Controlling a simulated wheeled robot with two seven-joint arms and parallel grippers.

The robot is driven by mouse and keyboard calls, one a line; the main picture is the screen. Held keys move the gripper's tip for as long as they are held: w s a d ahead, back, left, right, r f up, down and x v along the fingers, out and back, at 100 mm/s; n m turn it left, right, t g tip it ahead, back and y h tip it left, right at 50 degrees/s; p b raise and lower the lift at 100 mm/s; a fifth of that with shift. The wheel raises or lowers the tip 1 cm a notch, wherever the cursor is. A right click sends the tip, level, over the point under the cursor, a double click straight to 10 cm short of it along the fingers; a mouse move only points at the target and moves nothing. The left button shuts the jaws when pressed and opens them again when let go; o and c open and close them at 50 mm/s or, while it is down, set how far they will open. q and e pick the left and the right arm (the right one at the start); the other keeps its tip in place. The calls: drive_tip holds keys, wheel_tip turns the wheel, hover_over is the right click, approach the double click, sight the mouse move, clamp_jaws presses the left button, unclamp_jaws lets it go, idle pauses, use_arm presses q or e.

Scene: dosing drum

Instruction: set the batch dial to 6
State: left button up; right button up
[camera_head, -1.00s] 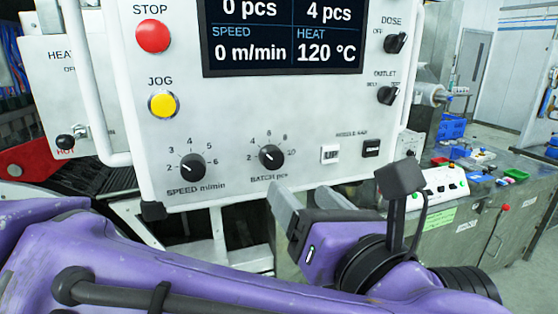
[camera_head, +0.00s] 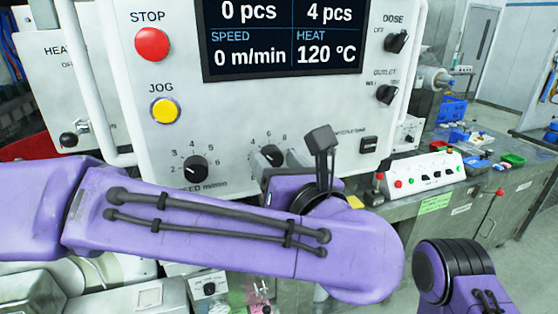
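The batch dial (camera_head: 270,155) is a black round knob low on the white control panel, with numbers around its upper side. Its lower part and label are hidden by my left gripper. The pointer is hard to make out; the display (camera_head: 285,40) reads 4 pcs at top right. My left gripper (camera_head: 276,161) is up at the panel with its fingers apart, one on each side of the dial. I cannot tell whether they touch it. My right gripper is not in view.
The speed dial (camera_head: 195,168) is close on the left of the batch dial. The jog button (camera_head: 165,111), red stop button (camera_head: 152,44), dose switch (camera_head: 396,42) and outlet switch (camera_head: 387,94) are on the same panel. A bench with a white button box (camera_head: 425,174) stands at right.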

use_arm(q)
drive_tip(key=c, duration=0.7)
drive_tip(key=shift+c, duration=0.2)
drive_tip(key=shift+m, duration=0.3)
drive_tip(key=shift+m+b, duration=0.95)
drive_tip(key=shift+m, duration=0.75)
drive_tip(key=shift+m+t, duration=0.4)
drive_tip(key=shift+m, duration=2.1)
